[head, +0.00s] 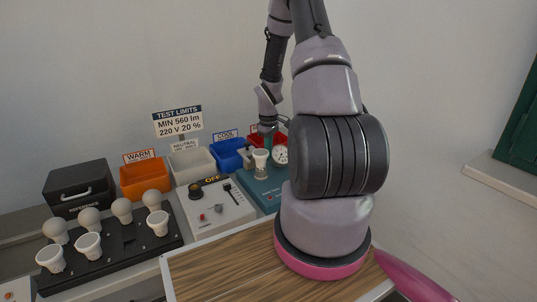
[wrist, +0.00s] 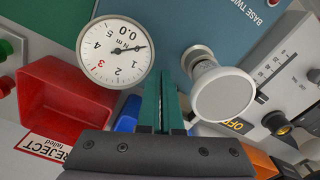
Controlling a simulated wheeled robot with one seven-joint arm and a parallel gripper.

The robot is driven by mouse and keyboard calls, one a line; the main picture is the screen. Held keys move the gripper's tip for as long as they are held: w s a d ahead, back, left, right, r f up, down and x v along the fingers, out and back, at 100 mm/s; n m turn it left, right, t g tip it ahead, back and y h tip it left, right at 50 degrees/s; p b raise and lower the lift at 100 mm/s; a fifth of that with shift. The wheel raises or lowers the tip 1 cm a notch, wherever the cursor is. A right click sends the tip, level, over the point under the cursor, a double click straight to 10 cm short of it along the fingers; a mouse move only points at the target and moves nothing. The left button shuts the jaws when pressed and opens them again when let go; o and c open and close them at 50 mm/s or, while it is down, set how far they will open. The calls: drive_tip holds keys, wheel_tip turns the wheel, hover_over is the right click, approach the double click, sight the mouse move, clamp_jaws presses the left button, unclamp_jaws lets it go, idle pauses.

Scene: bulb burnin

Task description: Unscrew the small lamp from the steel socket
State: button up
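The small lamp (wrist: 226,96) shows its flat white face in the wrist view, with the steel socket (wrist: 197,56) behind its neck. In the head view the lamp (head: 261,156) stands upright on the teal base-twist tester (head: 262,190). My gripper (wrist: 161,88) has teal fingers that lie close together, with only a thin line between them and nothing held. In the wrist view the fingers are left of the lamp and apart from it. In the head view my gripper (head: 267,129) is above and close to the lamp. My arm hides part of the tester.
A dial gauge (wrist: 116,51) is beside the lamp, and a red reject bin (wrist: 60,98) is near it. Blue (head: 226,154), white (head: 191,165) and orange (head: 144,178) bins stand along the back. A black rack (head: 120,252) holds several lamps. The wooden board (head: 225,275) in front is clear.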

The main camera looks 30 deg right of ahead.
sight(261, 162)
drive_tip(key=shift+s+a+m, duration=0.1)
drive_tip(key=shift+s+m, duration=0.4)
drive_tip(key=shift+m, duration=0.6)
drive_tip(key=s+m, duration=0.1)
drive_tip(key=m, duration=0.2)
drive_tip(key=s+a+m, duration=0.1)
drive_tip(key=m, duration=0.1)
drive_tip(key=s+m, duration=0.1)
drive_tip(key=m, duration=0.2)
drive_tip(key=shift+s+a+m, duration=0.3)
drive_tip(key=shift+a, duration=0.05)
drive_tip(key=s+m, duration=0.1)
drive_tip(key=m, duration=0.2)
drive_tip(key=s+a+m, duration=0.1)
drive_tip(key=m, duration=0.2)
drive_tip(key=s+a+m, duration=0.1)
drive_tip(key=m, duration=0.2)
drive_tip(key=shift+s+m, duration=0.8)
drive_tip(key=shift+m, duration=0.8)
drive_tip(key=shift+c, duration=0.3)
clamp_jaws()
drive_tip(key=shift+d, duration=0.1)
